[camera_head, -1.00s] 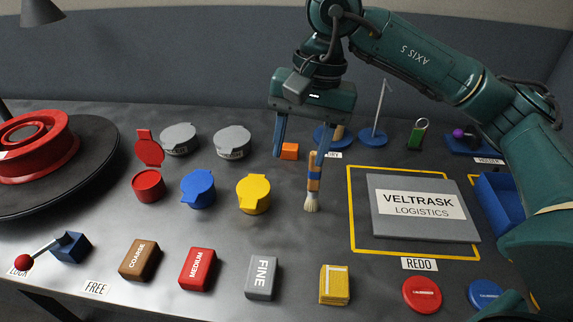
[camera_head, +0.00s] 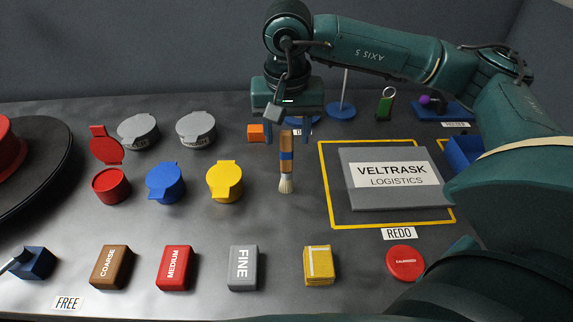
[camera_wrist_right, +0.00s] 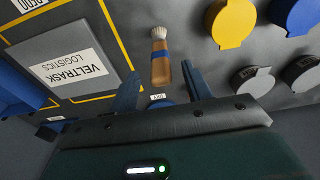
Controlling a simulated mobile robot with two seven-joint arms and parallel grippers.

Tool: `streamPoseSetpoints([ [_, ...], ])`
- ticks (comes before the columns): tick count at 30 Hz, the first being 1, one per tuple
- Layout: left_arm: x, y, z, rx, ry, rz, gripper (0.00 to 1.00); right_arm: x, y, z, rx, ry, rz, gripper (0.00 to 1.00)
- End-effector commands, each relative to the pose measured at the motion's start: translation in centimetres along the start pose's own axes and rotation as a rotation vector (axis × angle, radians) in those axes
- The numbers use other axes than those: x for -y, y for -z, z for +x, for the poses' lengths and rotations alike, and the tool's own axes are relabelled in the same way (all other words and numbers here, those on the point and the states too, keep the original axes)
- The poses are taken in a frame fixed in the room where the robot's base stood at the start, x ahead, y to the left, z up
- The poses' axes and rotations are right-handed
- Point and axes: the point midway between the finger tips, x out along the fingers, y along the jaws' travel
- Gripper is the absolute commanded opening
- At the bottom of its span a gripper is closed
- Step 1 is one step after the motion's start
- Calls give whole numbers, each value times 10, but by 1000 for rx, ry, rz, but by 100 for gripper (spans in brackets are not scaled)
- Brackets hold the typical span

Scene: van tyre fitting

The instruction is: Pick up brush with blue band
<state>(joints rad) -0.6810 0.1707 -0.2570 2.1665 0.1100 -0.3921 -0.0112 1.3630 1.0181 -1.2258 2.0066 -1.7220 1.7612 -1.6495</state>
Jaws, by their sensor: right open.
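The brush with the blue band (camera_head: 286,165) lies on the dark table, its wooden handle toward the back and pale bristles toward the front. It also shows in the right wrist view (camera_wrist_right: 161,62). My right gripper (camera_head: 288,136) is open at the handle end of the brush. In the right wrist view its two blue fingers (camera_wrist_right: 160,72) stand one on each side of the handle's line, with gaps to the wood. I cannot tell how high the fingertips are above the table. My left gripper is not in view.
An orange cube (camera_head: 255,132) is close to the gripper's left finger. A blue-based stand (camera_head: 341,110) is behind right. The yellow lidded pot (camera_head: 224,181) is left of the brush; the grey VELTRASK plate (camera_head: 392,200) is right.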

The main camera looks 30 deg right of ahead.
Motion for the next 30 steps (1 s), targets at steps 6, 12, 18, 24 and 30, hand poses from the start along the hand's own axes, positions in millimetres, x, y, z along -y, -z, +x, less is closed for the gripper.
streamPoseSetpoints([
  [6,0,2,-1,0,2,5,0,0,1,26,1,0,1,49],
  [12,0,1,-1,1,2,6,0,0,2,28,0,1,1,49],
  [18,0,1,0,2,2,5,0,0,1,28,0,1,1,38],
  [24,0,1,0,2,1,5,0,0,1,28,0,1,1,21],
  [30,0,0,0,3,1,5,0,1,1,28,0,1,1,5],
])
